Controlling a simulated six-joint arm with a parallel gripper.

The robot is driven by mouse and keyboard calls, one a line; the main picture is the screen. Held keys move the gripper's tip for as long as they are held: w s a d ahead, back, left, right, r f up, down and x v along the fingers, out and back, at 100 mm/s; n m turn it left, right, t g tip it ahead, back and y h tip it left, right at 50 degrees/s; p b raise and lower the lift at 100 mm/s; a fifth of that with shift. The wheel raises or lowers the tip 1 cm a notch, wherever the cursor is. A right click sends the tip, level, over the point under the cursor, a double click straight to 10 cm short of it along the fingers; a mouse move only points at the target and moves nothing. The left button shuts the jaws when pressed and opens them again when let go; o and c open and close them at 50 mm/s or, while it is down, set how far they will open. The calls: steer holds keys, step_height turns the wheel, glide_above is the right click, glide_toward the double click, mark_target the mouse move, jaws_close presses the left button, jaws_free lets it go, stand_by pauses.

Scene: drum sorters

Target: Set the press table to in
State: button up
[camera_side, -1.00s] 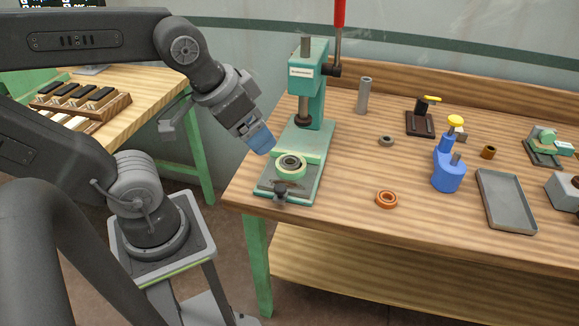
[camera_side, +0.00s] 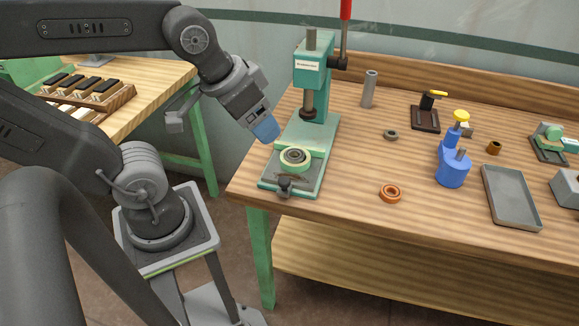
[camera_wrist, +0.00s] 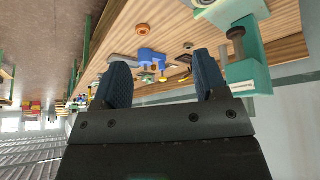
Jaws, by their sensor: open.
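The green arbor press (camera_side: 312,95) stands at the left end of the wooden bench, its ram raised above the base. The press table (camera_side: 296,158), a pale green round piece with a dark ring-shaped part on it, sits at the front of the base, forward of the ram. A dark knob (camera_side: 285,184) is at the base's front edge. My gripper (camera_side: 266,130) hangs just left of and above the base, apart from the table. In the wrist view its two blue fingers (camera_wrist: 162,85) are spread with nothing between them. Part of the press shows there at the upper right.
An orange ring (camera_side: 390,193), a grey ring (camera_side: 391,135), a grey cylinder (camera_side: 369,89), a blue fixture (camera_side: 452,167) and a grey tray (camera_side: 511,199) stand right of the press. The bench's left edge is close to the press base.

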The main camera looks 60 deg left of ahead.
steer(key=w+n, duration=0.1)
steer(key=n, duration=0.1)
steer(key=w+a+f+n+g, duration=0.1)
steer(key=n, duration=0.1)
steer(key=w+f+n+g, duration=0.1)
steer(key=n, duration=0.1)
steer(key=shift+a+f+n, duration=0.1)
steer(key=shift+a+n, duration=0.15)
steer(key=shift+n, duration=0.15)
steer(key=shift+c, duration=0.6)
steer(key=n+g, duration=0.3)
steer(key=n, duration=0.7)
glide_above(284, 180)
step_height(284, 180, down, 4)
steer(key=shift+n, duration=0.3)
step_height(284, 180, down, 14)
steer(key=shift+f, duration=0.1)
jaws_close()
